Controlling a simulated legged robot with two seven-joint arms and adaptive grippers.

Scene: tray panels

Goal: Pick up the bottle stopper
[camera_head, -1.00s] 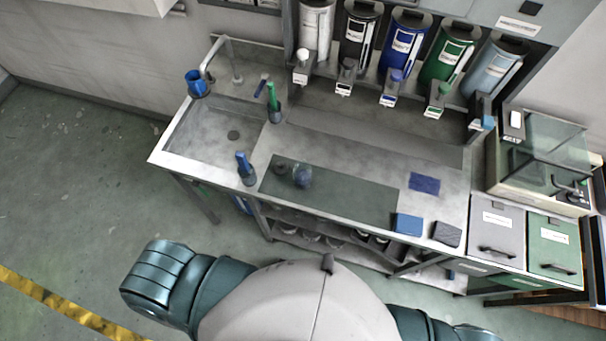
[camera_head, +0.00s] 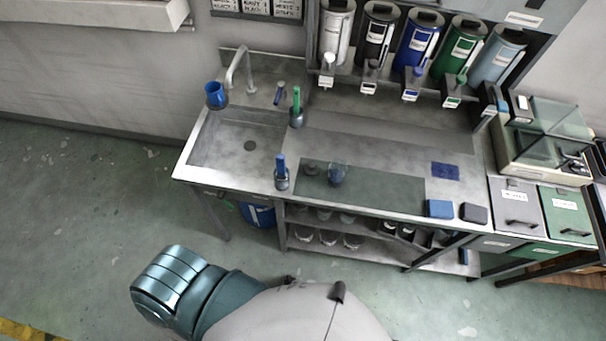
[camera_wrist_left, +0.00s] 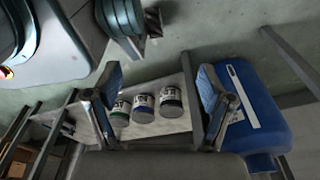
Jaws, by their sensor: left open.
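A small dark round piece (camera_head: 311,168), which looks like the bottle stopper, lies on the grey-green mat (camera_head: 395,188) on the steel counter in the head view. A clear bluish glass vessel (camera_head: 337,174) is just to its right, also on the mat. In the left wrist view my left gripper (camera_wrist_left: 158,85) has its two blue-padded fingers spread with nothing between them. Beyond them are several labelled jars on the lower shelf, so the gripper is not at the stopper. My left gripper does not show in the head view. My right gripper is in neither view.
Brush holders (camera_head: 282,178) stand left of the mat, near the sink (camera_head: 235,140) and a blue cup (camera_head: 215,95). Blue and dark sponges lie at the front right edge. Colored dispensers (camera_head: 417,45) line the back. A blue container (camera_wrist_left: 255,105) is beside the shelf.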

